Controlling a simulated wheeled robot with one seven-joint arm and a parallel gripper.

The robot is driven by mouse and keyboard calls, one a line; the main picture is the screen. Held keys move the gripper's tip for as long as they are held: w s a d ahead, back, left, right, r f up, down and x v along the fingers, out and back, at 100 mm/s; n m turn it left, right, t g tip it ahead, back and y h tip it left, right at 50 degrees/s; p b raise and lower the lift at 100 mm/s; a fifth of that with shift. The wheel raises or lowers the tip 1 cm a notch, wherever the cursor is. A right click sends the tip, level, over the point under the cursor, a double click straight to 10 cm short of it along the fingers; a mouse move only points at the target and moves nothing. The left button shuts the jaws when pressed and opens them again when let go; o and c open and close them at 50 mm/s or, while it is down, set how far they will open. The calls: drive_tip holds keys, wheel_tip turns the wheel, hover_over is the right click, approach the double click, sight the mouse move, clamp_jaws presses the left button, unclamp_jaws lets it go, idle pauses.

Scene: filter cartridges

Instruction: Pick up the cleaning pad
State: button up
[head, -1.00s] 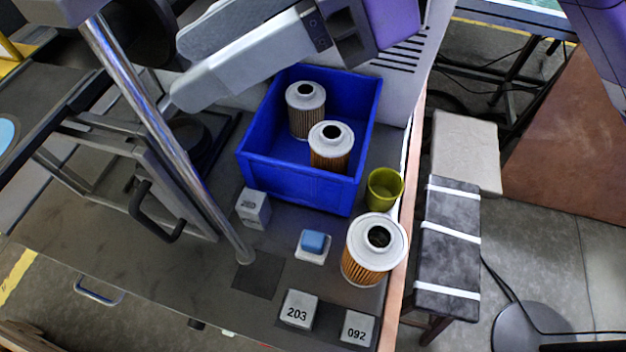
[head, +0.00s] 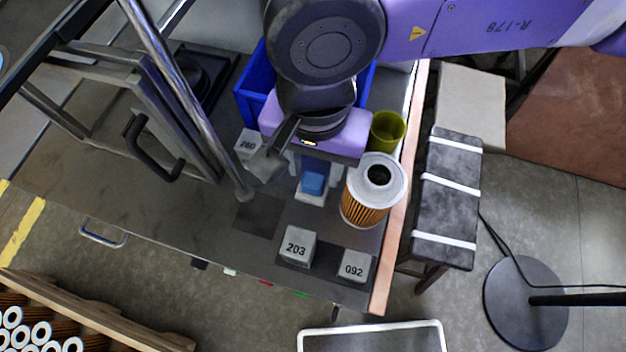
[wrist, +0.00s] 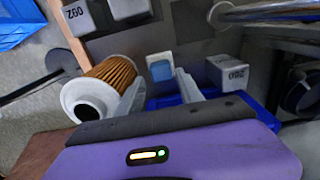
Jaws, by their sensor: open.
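The cleaning pad (head: 312,184) is a small blue block on a white base (head: 311,199), on the dark worktop. In the wrist view the pad (wrist: 161,71) appears between and just beyond my fingertips. My gripper (head: 314,170) is open, pointing down over the pad, with one pale finger to each side in the picture. In the wrist view my gripper (wrist: 158,80) shows nothing held between its fingers. The gap in height between fingertips and pad is hard to tell. The gripper body hides part of the area behind the pad.
A pleated filter cartridge (head: 371,191) stands close right of the pad. An olive cup (head: 387,131) is behind it. Blocks marked 203 (head: 297,246) and 092 (head: 354,267) sit in front; another block (head: 247,143) is left. My arm mostly hides the blue bin (head: 252,97).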

sight(313, 180)
wheel_tip(313, 180, down, 4)
drive_tip(key=shift+a+f, duration=0.1)
drive_tip(key=shift+f, duration=0.05)
clamp_jaws()
idle(0.4)
wheel_tip(313, 180, up, 20)
drive_tip(key=shift+p, duration=0.4)
